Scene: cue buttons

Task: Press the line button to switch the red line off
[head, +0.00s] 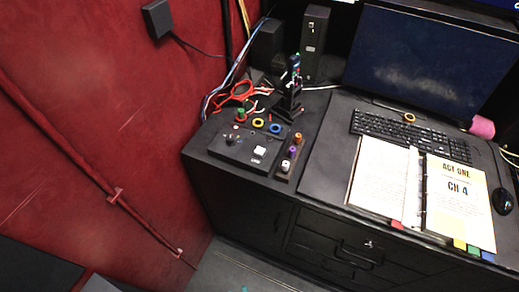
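A black button box (222,149) sits on the left end of the black desk. A white square button (260,151) with a small label below it is on the box's front right. A yellow ring (258,123) and a blue ring (275,128) are along its back edge, and a green knob (240,115) stands at its back left. A narrow strip with white, purple and orange knobs (290,152) lies just right of the box. The labels are too small to read, so I cannot tell which is the line button or whether a red line is lit. My gripper is not in view.
A dark upright device (289,90) and red cables (236,92) are behind the box. A keyboard (415,135), an open binder (420,195), a mouse (503,201) and a monitor (430,60) fill the right. A red wall (130,100) is close on the left.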

